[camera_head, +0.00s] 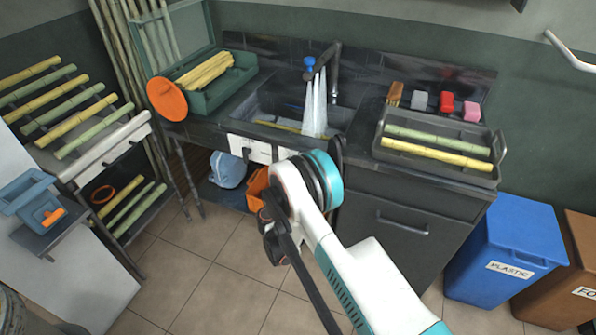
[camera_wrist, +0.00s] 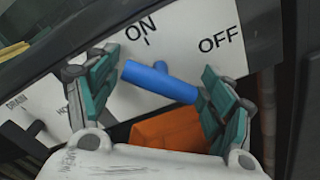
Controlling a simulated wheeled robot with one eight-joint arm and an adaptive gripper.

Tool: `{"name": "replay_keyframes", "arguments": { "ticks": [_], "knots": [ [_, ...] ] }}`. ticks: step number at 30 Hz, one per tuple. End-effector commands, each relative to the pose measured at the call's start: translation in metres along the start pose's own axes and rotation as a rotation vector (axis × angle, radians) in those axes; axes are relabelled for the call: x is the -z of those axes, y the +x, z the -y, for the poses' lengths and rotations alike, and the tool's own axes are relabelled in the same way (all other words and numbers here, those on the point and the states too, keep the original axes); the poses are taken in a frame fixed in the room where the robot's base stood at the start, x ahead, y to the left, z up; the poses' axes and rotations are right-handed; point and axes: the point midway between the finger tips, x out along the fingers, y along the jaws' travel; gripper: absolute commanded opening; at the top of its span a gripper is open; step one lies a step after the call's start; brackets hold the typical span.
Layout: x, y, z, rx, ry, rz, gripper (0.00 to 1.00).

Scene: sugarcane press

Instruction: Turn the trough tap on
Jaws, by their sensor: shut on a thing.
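The blue tap handle (camera_wrist: 160,82) lies between the fingers of my gripper (camera_wrist: 158,88) in the wrist view, its right end against the right finger. My gripper is shut on it. The handle is in front of a white panel (camera_wrist: 190,28) marked ON and OFF, near the ON mark. In the head view the panel (camera_head: 250,148) is on the front of the trough (camera_head: 268,97), and my arm hides the gripper and handle. Water (camera_head: 315,108) runs from the spout (camera_head: 334,65) into the trough.
A tray of cane (camera_head: 440,160) stands right of the trough, a green box of cane (camera_head: 213,92) left. An orange container (camera_head: 257,188) is below the trough. Blue (camera_head: 505,250) and brown (camera_head: 565,270) bins stand at right. The tiled floor (camera_head: 200,265) at front left is clear.

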Motion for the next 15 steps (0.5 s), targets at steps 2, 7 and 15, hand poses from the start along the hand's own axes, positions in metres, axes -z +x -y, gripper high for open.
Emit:
{"name": "replay_keyframes", "arguments": {
  "ticks": [2, 7, 15],
  "knots": [
    [-0.0006, 0.0005, 0.0038, 0.007, 0.059, 0.003, 0.51],
    [-0.0004, 0.0005, 0.0040, 0.007, 0.162, 0.003, 0.51],
    [-0.0001, 0.0004, 0.0044, 0.008, 0.255, 0.003, 0.51]
  ]
}}
